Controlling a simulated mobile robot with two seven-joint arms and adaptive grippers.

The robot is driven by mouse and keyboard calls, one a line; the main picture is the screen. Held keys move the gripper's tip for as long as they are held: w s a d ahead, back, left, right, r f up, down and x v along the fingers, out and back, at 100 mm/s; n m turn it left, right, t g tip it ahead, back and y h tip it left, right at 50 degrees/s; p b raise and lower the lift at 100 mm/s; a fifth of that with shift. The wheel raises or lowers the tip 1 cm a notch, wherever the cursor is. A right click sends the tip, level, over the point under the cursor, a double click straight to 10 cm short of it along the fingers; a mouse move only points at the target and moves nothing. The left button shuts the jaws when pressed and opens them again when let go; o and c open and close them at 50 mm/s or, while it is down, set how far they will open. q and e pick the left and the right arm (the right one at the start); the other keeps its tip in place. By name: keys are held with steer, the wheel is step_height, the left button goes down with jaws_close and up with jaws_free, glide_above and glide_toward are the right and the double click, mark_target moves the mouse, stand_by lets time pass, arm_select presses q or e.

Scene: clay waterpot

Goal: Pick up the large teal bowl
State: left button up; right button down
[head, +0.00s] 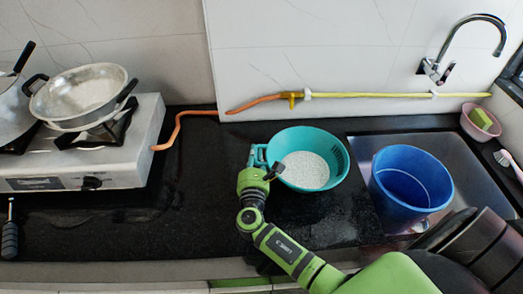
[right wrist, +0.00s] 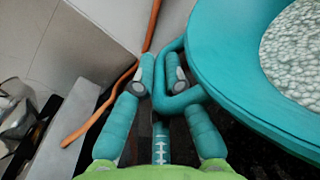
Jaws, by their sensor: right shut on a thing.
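The large teal bowl (head: 329,147) is on the dark counter between the stove and the sink. It has a white speckled inner bottom and slots in its right wall. My right gripper (head: 262,160) is at its left side. In the right wrist view my right gripper (right wrist: 160,85) has its teal fingers on either side of the bowl's handle loop (right wrist: 183,100), shut on it. The bowl's rim (right wrist: 215,75) fills the right of that view. Whether the bowl's base touches the counter is hidden. My left gripper is not in view.
A blue bucket (head: 411,178) stands in the sink (head: 465,170), close to the bowl's right. A gas stove (head: 130,150) with a metal pan (head: 80,92) is at the left. An orange hose (head: 178,130) runs behind. The counter left of the gripper is clear.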

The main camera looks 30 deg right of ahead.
step_height(320, 180, up, 3)
steer(key=shift+r, duration=0.2)
steer(key=s+d+r+p, duration=0.1)
steer(key=s+d+r, duration=0.5)
steer(key=s, duration=0.4)
steer(key=shift+d+r, duration=0.15)
steer(key=shift+r, duration=0.05)
steer(key=shift+w, duration=0.15)
